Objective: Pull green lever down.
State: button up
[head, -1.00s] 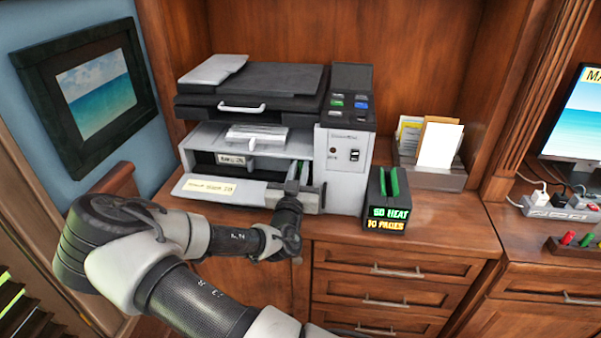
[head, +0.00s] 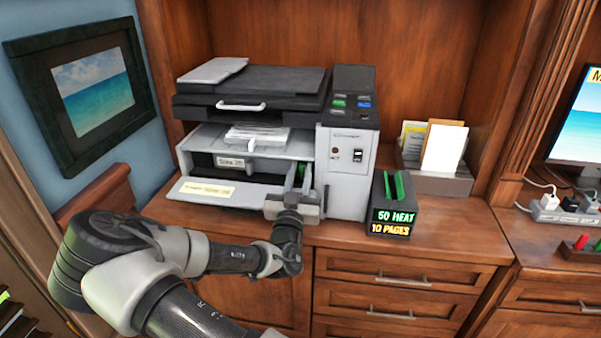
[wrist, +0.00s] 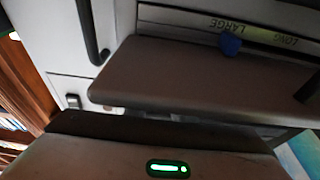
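A narrow green piece (head: 299,176) shows inside the printer's open front, just above my gripper; its shape is too small to make out. My gripper (head: 293,206) is against or just in front of the right end of the printer's tray, and its fingers are hidden behind its body. In the wrist view the gripper's grey body with a green light fills the bottom. A small blue knob (wrist: 230,45) shows there beside a strip lettered LARGE and LONG. Upright green pieces (head: 394,186) also stand in a black box reading 50 HEAT, 10 PAGES.
The grey and black printer (head: 348,150) stands on the wooden counter. A card holder (head: 440,183) is at the back right. A red-handled stick (head: 582,242) stands in a block at the far right. The counter front right of the black box (head: 390,218) is clear.

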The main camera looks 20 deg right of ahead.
jog(key=shift+s, duration=0.1)
jog(key=v, duration=1.7)
jog(key=shift+s+a+f, duration=0.1)
jog(key=shift+o, duration=1.3)
jog(key=shift+p, duration=0.3)
jog(key=r+p, duration=0.1)
jog(key=p, duration=0.2)
jog(key=r+g+y+p, duration=0.1)
jog(key=r+p, duration=0.1)
jog(key=p, duration=0.1)
jog(key=r+g+p, duration=0.1)
jog(key=r+p, duration=0.1)
jog(key=shift+s+r+p, duration=0.1)
jog(key=shift+s+p, duration=0.15)
jog(key=shift+p, duration=0.15)
jog(key=shift+y, duration=0.4)
jog(key=x, duration=1.7)
jog(key=shift+w+p, duration=0.15)
jog(key=shift+p, duration=0.25)
